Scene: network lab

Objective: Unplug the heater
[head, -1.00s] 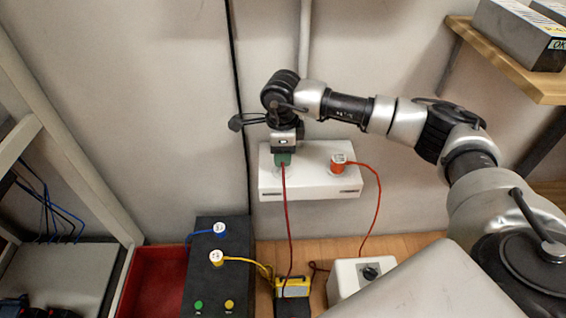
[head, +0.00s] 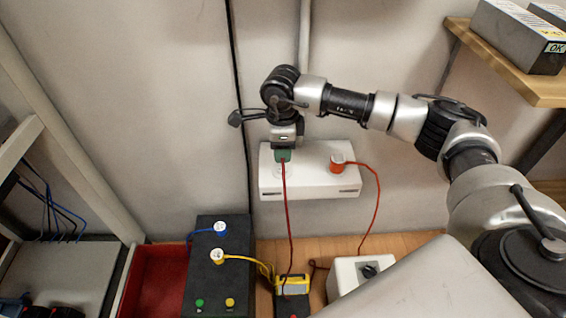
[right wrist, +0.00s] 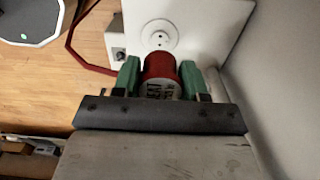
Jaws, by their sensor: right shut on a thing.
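My right gripper (head: 283,155) is shut on a red plug (right wrist: 161,70) with a white label, held between its green fingers; the label is too small to read surely. In the right wrist view a round two-hole socket (right wrist: 159,36) on the white socket box (head: 320,187) shows empty beyond the plug, and the plug looks clear of it. A red cable (head: 287,215) hangs from the held plug toward a yellow and black device (head: 293,285). An orange-red plug (head: 338,164) sits in the other socket. I cannot tell which device is the heater. My left gripper is not in view.
A white box with a black knob (head: 355,275) stands on the wooden floor, with a red cable near it. A wooden shelf (head: 520,80) juts out at upper right.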

